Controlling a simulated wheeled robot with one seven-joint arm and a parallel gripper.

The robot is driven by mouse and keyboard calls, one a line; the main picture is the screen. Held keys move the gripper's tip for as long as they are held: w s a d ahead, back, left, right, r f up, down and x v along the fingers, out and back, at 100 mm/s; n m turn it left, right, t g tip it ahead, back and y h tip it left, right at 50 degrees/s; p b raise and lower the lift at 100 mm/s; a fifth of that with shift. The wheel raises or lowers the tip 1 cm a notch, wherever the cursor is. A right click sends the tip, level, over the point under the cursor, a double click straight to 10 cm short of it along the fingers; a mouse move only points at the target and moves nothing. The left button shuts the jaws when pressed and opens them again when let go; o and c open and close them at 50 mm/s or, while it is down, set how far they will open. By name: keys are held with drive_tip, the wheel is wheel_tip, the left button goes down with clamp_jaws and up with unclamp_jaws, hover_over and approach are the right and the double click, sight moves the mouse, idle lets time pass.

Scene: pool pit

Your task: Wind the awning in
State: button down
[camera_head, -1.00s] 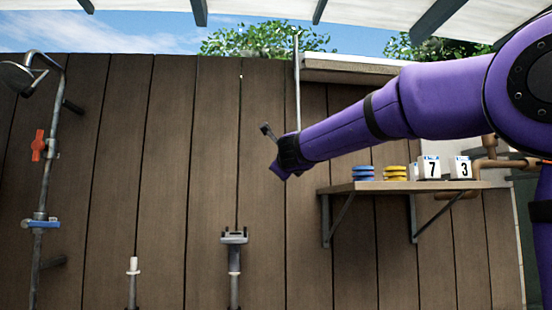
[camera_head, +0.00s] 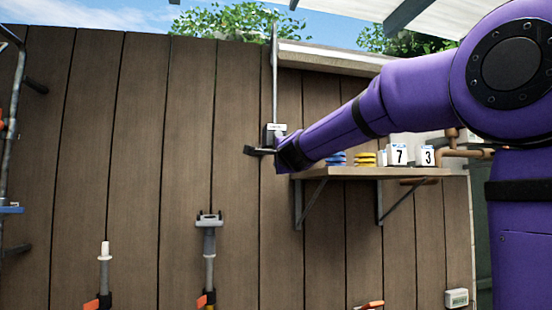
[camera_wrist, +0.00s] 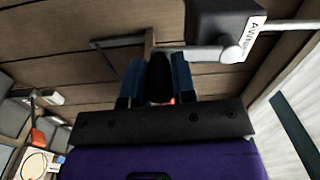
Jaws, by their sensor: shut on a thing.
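The white awning (camera_head: 340,8) with grey bars spans the top of the head view. A dark winder box (camera_head: 273,132) is on the wooden wall below a thin upright rod (camera_head: 274,80). In the wrist view this box (camera_wrist: 222,22) has a white label and a grey crank arm (camera_wrist: 205,53) reaching left. My gripper (camera_wrist: 160,62) has its two blue fingers closed around a dark crank handle (camera_wrist: 160,85). In the head view my gripper (camera_head: 278,152) is right below the box. Its fingers are mostly hidden there.
A wooden shelf (camera_head: 400,172) right of the box holds blue and yellow discs (camera_head: 350,159) and number blocks (camera_head: 398,153), close under my arm. The wall left of my gripper is fairly clear.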

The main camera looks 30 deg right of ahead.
drive_tip(key=shift+d+f+n, duration=0.15)
drive_tip(key=shift+d+n, duration=0.05)
drive_tip(key=shift+n, duration=0.2)
drive_tip(key=c, duration=0.9)
unclamp_jaws()
drive_tip(key=shift+s, duration=0.1)
drive_tip(key=shift+c, duration=0.2)
drive_tip(key=shift+s, duration=0.15)
drive_tip(key=v, duration=1)
drive_tip(key=shift+s, duration=0.25)
